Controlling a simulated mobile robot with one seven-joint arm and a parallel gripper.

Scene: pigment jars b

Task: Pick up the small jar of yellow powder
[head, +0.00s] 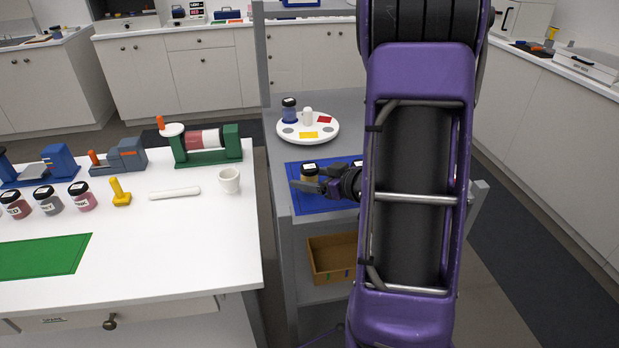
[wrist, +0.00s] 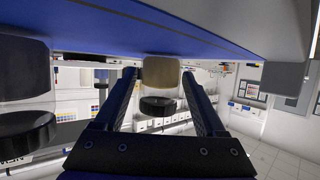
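A small jar with a black lid and tan-yellow contents (head: 310,176) stands upright on the blue mat (head: 303,207) on the grey cart. My gripper (head: 303,187) reaches in low from the right, its fingers close beside this jar. In the wrist view, which appears upside down, the tan-yellow jar (wrist: 162,73) shows between the two fingertips of my gripper (wrist: 160,78), its black lid below. The fingers are apart, with a gap visible on each side of the jar. Its label is not readable.
A second dark-lidded jar (wrist: 25,75) stands close by at left in the wrist view. On the cart, a white round palette (head: 287,138) holds a blue jar (head: 289,112) and a small white item. A wooden tray (head: 318,262) is on the shelf below. The white table (head: 190,245) is left.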

